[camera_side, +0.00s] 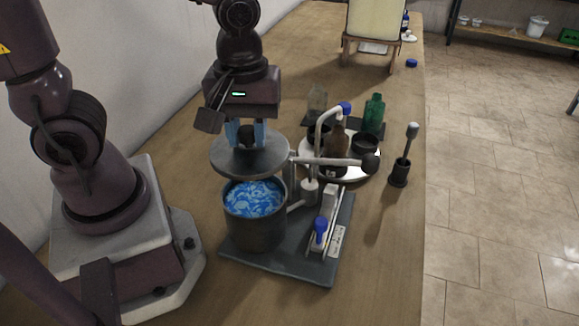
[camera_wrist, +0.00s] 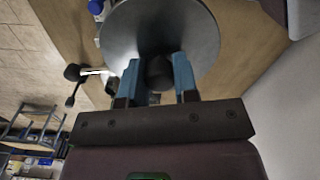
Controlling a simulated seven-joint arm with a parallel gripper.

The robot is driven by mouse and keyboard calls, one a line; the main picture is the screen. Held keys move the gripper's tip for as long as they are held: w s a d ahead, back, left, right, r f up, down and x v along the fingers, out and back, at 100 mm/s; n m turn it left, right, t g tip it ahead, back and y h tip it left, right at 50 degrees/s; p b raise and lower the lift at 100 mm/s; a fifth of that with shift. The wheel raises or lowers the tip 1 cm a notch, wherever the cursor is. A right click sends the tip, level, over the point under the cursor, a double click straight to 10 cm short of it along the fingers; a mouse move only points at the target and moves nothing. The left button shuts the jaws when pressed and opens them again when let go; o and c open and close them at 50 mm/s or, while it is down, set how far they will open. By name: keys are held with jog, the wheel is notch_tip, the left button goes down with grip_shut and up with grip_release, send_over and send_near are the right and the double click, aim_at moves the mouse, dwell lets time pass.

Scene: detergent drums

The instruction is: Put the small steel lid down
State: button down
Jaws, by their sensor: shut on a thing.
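The small steel lid (camera_side: 236,163) is a round grey disc with a dark knob. My gripper (camera_side: 246,131) is shut on that knob, its blue fingers on either side of it. The lid is held roughly level above a dark pot (camera_side: 254,226) of swirled blue and white contents, with the pot's opening showing below it. In the wrist view the lid (camera_wrist: 190,30) fills the top middle, with its knob between the blue fingers (camera_wrist: 158,75). The pot is not clearly visible in the wrist view.
The pot stands on a grey base plate (camera_side: 280,262) with a rack holding a blue-capped item (camera_side: 320,229). Behind is a white round tray (camera_side: 355,174) with bottles. Bare wood table lies at front right.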

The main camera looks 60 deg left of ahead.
jog(key=shift+r, duration=0.25)
jog(key=shift+w+d, duration=0.1)
jog(key=w+d+f+m, duration=0.7)
jog(key=d+f+m, duration=0.1)
jog(key=d+m, duration=0.25)
jog(key=w+d+f+m, duration=0.65)
jog(key=d+m, duration=0.25)
jog(key=m, duration=0.3)
jog(key=w+a+f, duration=0.1)
jog(key=w+a, duration=0.3)
jog(key=w+a+f, duration=0.1)
jog(key=w+a, duration=0.3)
jog(key=w+a+f, duration=0.1)
jog(key=w+a, duration=0.3)
jog(key=shift+a, duration=0.3)
jog(key=shift+f, duration=2.45)
jog(key=shift+f, duration=0.15)
